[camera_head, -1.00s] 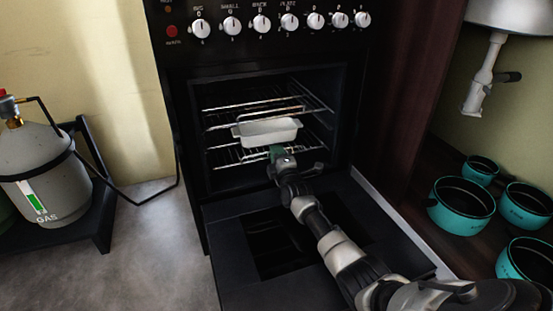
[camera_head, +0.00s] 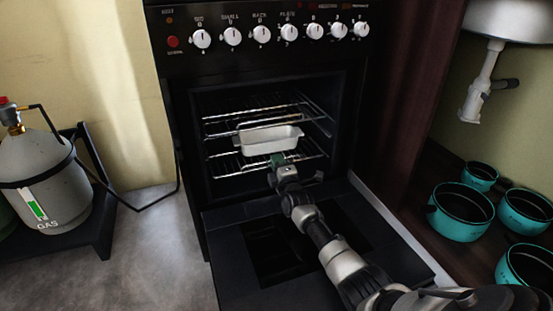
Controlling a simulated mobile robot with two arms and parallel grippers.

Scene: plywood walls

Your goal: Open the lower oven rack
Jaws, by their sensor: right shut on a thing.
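The black oven (camera_head: 345,120) stands open with its door (camera_head: 228,255) folded down flat. Inside are an upper wire rack (camera_head: 225,118) and a lower wire rack (camera_head: 226,167). A white baking dish (camera_head: 268,141) sits inside, just above or on the lower rack; I cannot tell which. My right gripper (camera_head: 277,160) is at the front edge of the lower rack, below the dish. It is shut on the lower rack, though its fingertips are small and partly hidden. My left gripper is not in view.
A gas cylinder (camera_head: 42,170) stands on a dark low stand (camera_head: 98,208) at the left, with a hose running to the oven. Teal pots (camera_head: 461,220) stand at the right below a sink drain pipe (camera_head: 482,85). The floor (camera_head: 160,255) left of the door is clear.

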